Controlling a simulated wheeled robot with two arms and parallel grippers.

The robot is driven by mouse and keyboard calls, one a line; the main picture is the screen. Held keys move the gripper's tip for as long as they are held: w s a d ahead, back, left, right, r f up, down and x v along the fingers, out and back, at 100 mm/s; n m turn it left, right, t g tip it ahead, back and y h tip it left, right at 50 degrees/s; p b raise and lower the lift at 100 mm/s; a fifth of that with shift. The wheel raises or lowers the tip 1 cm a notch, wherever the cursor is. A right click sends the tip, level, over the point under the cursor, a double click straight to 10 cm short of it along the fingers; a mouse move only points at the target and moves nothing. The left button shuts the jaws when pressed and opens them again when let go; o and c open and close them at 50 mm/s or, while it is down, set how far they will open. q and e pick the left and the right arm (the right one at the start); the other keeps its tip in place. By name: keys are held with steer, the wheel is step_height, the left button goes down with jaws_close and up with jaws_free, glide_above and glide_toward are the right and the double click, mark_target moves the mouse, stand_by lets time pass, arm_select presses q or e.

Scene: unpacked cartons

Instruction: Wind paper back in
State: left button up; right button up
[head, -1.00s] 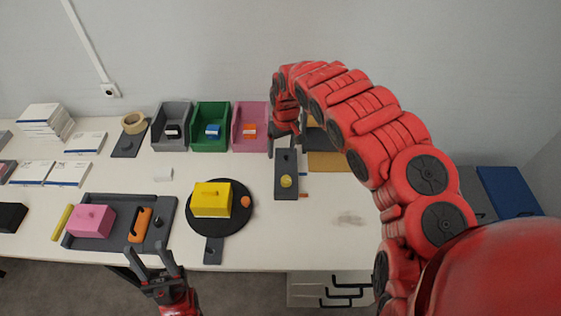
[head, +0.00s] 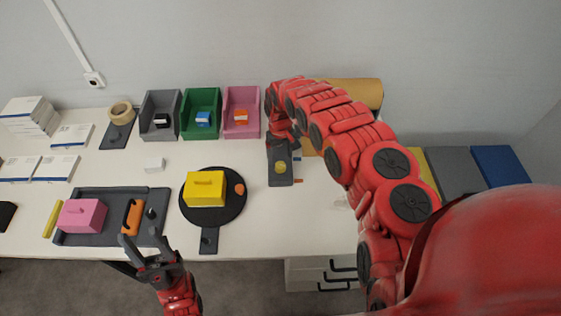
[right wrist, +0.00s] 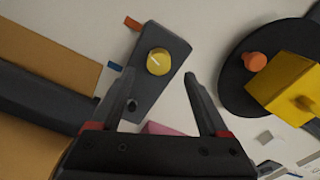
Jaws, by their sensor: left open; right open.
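A brown paper roll (head: 352,92) lies at the back of the table, partly behind my right arm. A strip of brown paper (head: 309,150) shows below it. The right wrist view shows the flat brown paper (right wrist: 75,55) beside a dark bar (right wrist: 35,103). A dark plate (head: 281,180) with a round yellow knob (head: 280,167) lies left of the paper. My right gripper (right wrist: 162,75) is open, its fingertips pointing toward the yellow knob (right wrist: 158,62), apart from it as far as I can tell. My left gripper (head: 145,240) is open and empty at the table's front edge.
A black turntable (head: 212,215) carries a yellow box (head: 205,188). A grey tray (head: 95,240) holds a pink box (head: 82,215) and an orange handle (head: 132,217). Grey, green and pink bins (head: 241,98) stand behind. The table right of the knob plate is largely clear.

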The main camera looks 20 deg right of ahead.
mark_target(280, 165)
steer(key=f, duration=0.3)
steer(key=shift+w+f, duration=0.2)
steer(key=shift+f, duration=0.1)
steer(key=shift+s+f, duration=0.1)
steer(key=shift+f, duration=0.8)
jaws_close()
